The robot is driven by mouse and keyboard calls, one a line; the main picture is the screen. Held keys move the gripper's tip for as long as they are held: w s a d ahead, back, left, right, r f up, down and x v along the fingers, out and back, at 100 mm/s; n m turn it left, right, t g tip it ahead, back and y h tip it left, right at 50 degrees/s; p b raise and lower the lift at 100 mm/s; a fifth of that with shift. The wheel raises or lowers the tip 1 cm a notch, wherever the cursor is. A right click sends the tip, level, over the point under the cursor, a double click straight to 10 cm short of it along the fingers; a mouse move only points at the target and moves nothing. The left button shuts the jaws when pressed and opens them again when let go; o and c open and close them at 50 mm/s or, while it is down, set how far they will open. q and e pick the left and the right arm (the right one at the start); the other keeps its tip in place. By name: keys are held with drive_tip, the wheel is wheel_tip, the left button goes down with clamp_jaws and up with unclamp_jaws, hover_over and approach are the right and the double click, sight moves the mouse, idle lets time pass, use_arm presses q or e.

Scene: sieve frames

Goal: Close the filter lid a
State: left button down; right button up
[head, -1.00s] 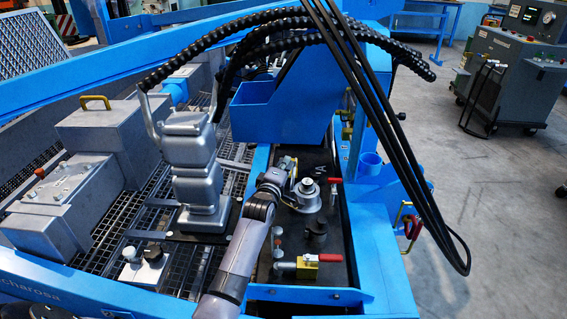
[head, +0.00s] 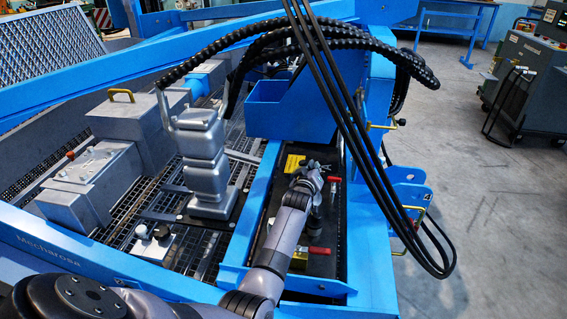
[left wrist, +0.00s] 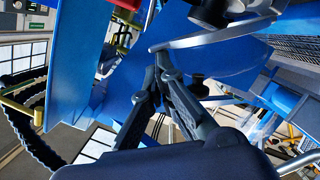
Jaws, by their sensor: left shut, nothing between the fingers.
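My left gripper (head: 317,170) is over the black panel, at the place of the round filter housing, and hides most of it in the head view. In the left wrist view the two dark fingers of my left gripper (left wrist: 162,62) are together and empty. Their tips are close to a thin grey curved edge (left wrist: 220,35), which may be filter lid a. I cannot tell whether the tips touch it or how far the lid stands open. My right gripper is not in view.
Red-handled valves (head: 319,250) are on the black panel (head: 322,265). A blue box (head: 275,112) stands behind it. Black hoses (head: 345,110) hang down to the right. A grey stacked housing (head: 204,165) stands on the grating to the left.

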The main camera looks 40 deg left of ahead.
use_arm(q)
drive_tip(key=shift+w+d+f+m+b, duration=0.3)
drive_tip(key=shift+d+f+m+b, duration=0.1)
drive_tip(key=shift+d+f+m, duration=0.3)
drive_tip(key=shift+w+d+f, duration=0.15)
drive_tip(key=shift+d+f, duration=0.1)
drive_tip(key=shift+f, duration=0.1)
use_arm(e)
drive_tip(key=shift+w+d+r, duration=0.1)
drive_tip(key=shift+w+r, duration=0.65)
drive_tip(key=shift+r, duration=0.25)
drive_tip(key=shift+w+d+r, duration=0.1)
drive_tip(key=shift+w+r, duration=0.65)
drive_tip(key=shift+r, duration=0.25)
